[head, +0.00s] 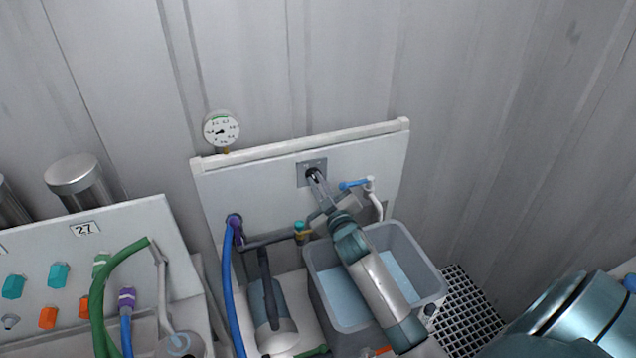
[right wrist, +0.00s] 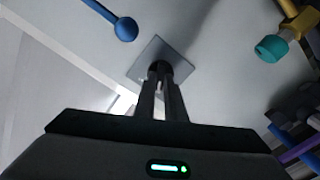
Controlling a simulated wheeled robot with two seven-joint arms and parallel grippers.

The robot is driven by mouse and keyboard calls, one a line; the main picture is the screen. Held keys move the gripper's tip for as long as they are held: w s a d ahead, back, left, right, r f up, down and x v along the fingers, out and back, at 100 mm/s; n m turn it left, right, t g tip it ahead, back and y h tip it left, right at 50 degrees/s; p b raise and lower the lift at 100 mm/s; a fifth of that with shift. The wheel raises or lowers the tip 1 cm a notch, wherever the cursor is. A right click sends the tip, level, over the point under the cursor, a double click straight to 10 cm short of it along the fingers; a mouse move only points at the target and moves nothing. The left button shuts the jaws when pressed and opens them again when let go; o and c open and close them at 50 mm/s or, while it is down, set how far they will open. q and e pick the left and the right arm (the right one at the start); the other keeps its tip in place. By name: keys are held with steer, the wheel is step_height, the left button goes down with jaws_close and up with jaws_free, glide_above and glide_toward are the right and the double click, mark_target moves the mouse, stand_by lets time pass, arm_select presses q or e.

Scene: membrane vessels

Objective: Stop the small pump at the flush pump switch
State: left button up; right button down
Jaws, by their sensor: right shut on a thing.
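The flush pump switch is a black knob on a square grey plate (head: 304,170) on the white panel. In the right wrist view, the plate (right wrist: 149,56) lies straight ahead of the fingers, with the dark knob (right wrist: 159,69) at their tips. My right gripper (head: 316,178) reaches up to the switch and is shut on the knob; its fingers (right wrist: 162,88) partly hide the knob, so its setting cannot be read. The small pump (head: 270,305) is a grey cylinder below the panel, at the left of the tub. My left gripper is not in view.
A grey tub (head: 320,262) of water stands under my right arm. A blue-handled tap (head: 354,184) is close at the right of the switch. A teal-knobbed valve (head: 300,228), a blue hose (head: 228,290) and a gauge (head: 221,130) are at the left.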

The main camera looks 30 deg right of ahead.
stand_by(0.3)
steer(key=c, duration=1.8)
jaws_free()
steer(key=shift+b+v, duration=2.35)
steer(key=shift+v, duration=6.35)
steer(key=shift+d+f, duration=0.1)
